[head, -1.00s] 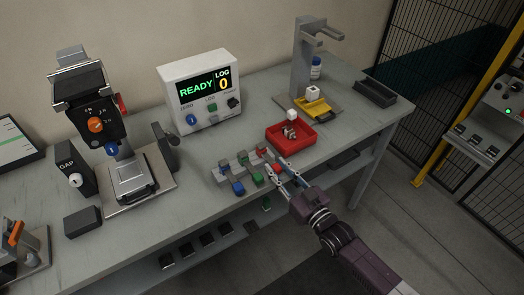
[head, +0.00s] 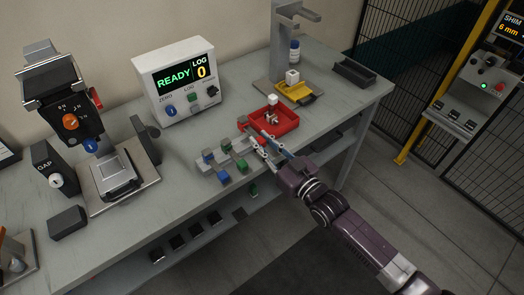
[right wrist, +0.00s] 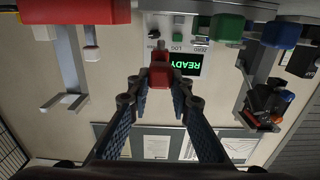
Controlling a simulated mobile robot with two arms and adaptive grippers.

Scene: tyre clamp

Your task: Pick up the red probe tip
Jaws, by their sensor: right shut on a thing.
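The red probe tip (right wrist: 160,74) is a small red block between my right fingertips in the right wrist view. My right gripper (head: 255,140) is shut on it at the right end of the grey tip rack (head: 202,172); it also shows in the right wrist view (right wrist: 158,88). In the head view the fingers partly hide that end, and I cannot tell whether the tip is clear of the rack. A red piece (head: 242,121) shows at the rack's back right. Blue tips (head: 208,157) and green tips (head: 241,165) sit in the rack. My left gripper is not in view.
A red tray (head: 287,122) with small parts stands just behind my right gripper. The gauge stand (head: 120,180) is at the left, and the READY display box (head: 180,85) is behind the rack. A grey stand (head: 284,50) with a yellow base is at the back right.

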